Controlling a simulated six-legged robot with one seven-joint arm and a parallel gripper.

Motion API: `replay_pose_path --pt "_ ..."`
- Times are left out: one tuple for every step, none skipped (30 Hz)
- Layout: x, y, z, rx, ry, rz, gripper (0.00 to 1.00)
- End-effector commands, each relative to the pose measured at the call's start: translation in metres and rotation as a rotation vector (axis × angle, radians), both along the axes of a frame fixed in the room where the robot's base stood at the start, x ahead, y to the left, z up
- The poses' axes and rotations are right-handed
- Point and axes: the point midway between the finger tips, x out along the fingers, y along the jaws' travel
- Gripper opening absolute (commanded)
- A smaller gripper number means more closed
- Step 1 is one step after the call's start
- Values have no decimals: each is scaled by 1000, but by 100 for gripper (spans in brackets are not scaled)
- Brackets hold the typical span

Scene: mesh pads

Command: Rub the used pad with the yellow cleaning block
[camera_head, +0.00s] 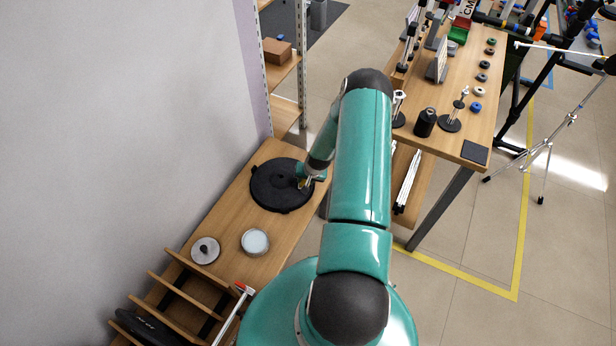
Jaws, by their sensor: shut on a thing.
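A large round black piece (268,187) lies on the wooden bench at the left. I cannot tell for sure whether it is the used pad or a base under it. My gripper (304,185) is small in view, over the right part of this black round. It is shut on the yellow cleaning block (301,184), of which only a small yellow bit shows. The block is at or just above the black surface; I cannot tell whether they touch. My arm hides the area right of the gripper.
A round grey disc (205,250) and a round pale-topped container (255,242) stand nearer on the bench (235,210). A wooden slotted rack (178,292) is at the front left. A wall borders the left, shelves (283,75) stand behind. A crowded table (450,140) is at the right.

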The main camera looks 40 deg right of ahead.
Motion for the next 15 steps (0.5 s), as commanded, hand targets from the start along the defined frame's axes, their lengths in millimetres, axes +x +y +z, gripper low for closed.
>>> replay_pose_path --pt "-3 10 -3 9 7 6 14" --pt "-4 13 -3 10 8 7 14" --pt "-5 16 -4 10 8 7 11" --pt "-6 18 -4 10 8 7 11" --pt "-7 20 -4 11 9 7 11" --pt "-8 22 -5 12 9 6 11" --pt "-8 23 -5 13 10 6 11" --pt "-9 24 -5 13 10 6 7" --pt "-9 24 -5 13 10 6 7" --pt "-9 24 -5 13 10 6 8" --pt "-9 24 -5 13 10 6 8" --pt "-9 24 -5 13 10 6 8" --pt "-9 25 -5 13 11 7 8" --pt "-9 25 -5 13 11 7 8" --pt "-9 25 -5 13 11 7 8"
